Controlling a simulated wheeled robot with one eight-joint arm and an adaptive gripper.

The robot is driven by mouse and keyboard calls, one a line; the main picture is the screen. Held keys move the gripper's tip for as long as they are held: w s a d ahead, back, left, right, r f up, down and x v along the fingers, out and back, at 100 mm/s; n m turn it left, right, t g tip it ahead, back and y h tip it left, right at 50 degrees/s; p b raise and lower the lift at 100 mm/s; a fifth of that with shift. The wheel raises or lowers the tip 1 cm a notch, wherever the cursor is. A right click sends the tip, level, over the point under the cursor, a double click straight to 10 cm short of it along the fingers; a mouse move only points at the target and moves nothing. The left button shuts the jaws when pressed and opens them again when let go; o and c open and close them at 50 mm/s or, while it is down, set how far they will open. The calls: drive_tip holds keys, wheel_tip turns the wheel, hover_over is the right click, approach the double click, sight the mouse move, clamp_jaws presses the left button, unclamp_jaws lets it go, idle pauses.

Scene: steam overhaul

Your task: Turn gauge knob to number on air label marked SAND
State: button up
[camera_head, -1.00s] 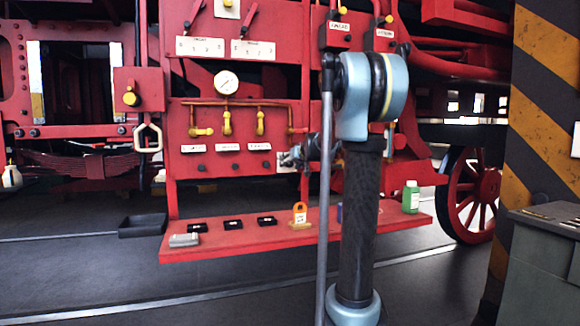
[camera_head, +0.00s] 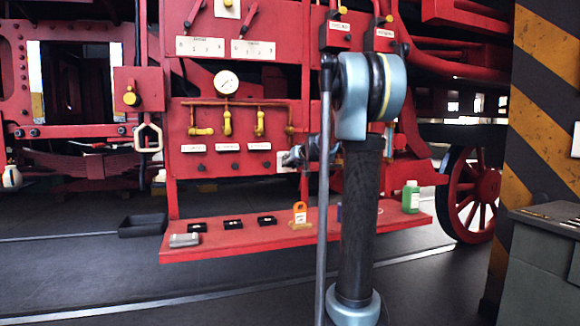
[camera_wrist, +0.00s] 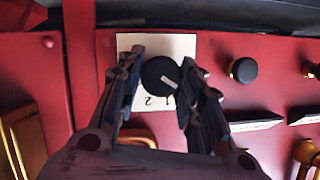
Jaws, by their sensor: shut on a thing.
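The gauge knob (camera_wrist: 155,75) is round and black with a white pointer line. It sits on a white plate (camera_wrist: 182,46) on the red panel. In the wrist view the pointer slants toward the lower right, near printed digits; a 2 is readable and a mark like a 1 is beside it. My gripper (camera_wrist: 160,78) is shut on the knob, one finger on each side. In the head view my gripper (camera_head: 293,157) is at the panel's right part, mostly hiding the knob. Several white air labels (camera_head: 228,147) show in the head view, too small to read.
Brass valves (camera_head: 227,124) and a round gauge (camera_head: 227,82) are on the panel left of my gripper.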

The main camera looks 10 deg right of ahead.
drive_tip(key=shift+d+f+m+y, duration=0.15)
drive_tip(key=shift+m+y, duration=0.65)
drive_tip(key=shift+m, duration=0.4)
drive_tip(key=shift+d+m+y, duration=0.1)
drive_tip(key=shift+m+y, duration=0.7)
drive_tip(key=shift+m, duration=0.4)
drive_tip(key=shift+t, duration=0.3)
drive_tip(key=o, duration=1.1)
drive_tip(key=shift+c, duration=0.2)
drive_tip(key=v, duration=1.1)
drive_tip(key=shift+s+d, duration=0.3)
